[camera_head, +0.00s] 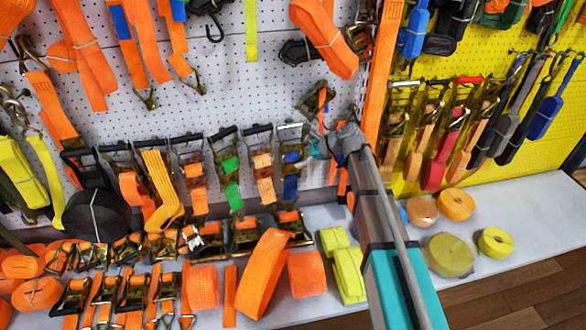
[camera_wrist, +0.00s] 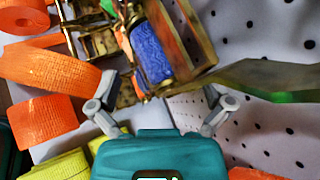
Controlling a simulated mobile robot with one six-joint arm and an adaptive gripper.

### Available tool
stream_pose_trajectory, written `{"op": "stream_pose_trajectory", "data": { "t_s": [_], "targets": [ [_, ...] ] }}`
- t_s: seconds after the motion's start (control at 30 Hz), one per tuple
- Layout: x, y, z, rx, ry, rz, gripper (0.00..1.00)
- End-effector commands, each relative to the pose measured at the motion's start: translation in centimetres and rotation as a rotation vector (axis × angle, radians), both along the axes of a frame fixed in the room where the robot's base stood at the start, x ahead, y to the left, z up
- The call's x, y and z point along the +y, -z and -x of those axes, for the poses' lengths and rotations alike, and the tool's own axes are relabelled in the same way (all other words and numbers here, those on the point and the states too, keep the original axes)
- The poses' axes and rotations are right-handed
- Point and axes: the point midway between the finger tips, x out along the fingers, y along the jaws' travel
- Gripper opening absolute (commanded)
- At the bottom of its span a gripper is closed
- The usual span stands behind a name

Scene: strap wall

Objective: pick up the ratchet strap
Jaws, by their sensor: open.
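Several ratchet straps hang on the white pegboard, and I cannot tell which one the task means. One with blue webbing and a metal ratchet (camera_head: 291,160) hangs at the right end of the middle row, left of my gripper (camera_head: 325,146). In the wrist view, the blue ratchet strap (camera_wrist: 152,50) is just ahead of my gripper (camera_wrist: 160,92), between the lines of its spread fingers. My gripper is open and appears empty. Another ratchet with orange webbing (camera_head: 316,103) hangs just above my gripper in the head view. Contact is not clear from these frames.
A white shelf (camera_head: 530,215) below holds orange rolls (camera_head: 305,273), a yellow folded strap (camera_head: 347,270) and several ratchets. More straps hang close by on the yellow pegboard (camera_head: 475,95) at right. A long orange strap (camera_head: 380,75) hangs beside my arm.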

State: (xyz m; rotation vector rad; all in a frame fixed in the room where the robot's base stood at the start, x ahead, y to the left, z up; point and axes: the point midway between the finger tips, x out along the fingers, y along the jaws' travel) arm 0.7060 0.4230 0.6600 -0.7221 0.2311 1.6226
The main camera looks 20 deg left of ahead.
Motion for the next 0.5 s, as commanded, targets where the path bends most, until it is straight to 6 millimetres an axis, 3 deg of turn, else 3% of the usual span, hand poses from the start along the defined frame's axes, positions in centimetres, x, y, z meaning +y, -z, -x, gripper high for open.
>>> {"op": "stream_pose_trajectory", "data": {
  "t_s": [0.13, 0.5],
  "targets": [
    [1.07, 1.03, -0.02, 0.001, -0.001, 0.000, 1.00],
    [1.41, 1.07, 0.02, 0.001, 0.001, 0.000, 1.00]
  ]
}}
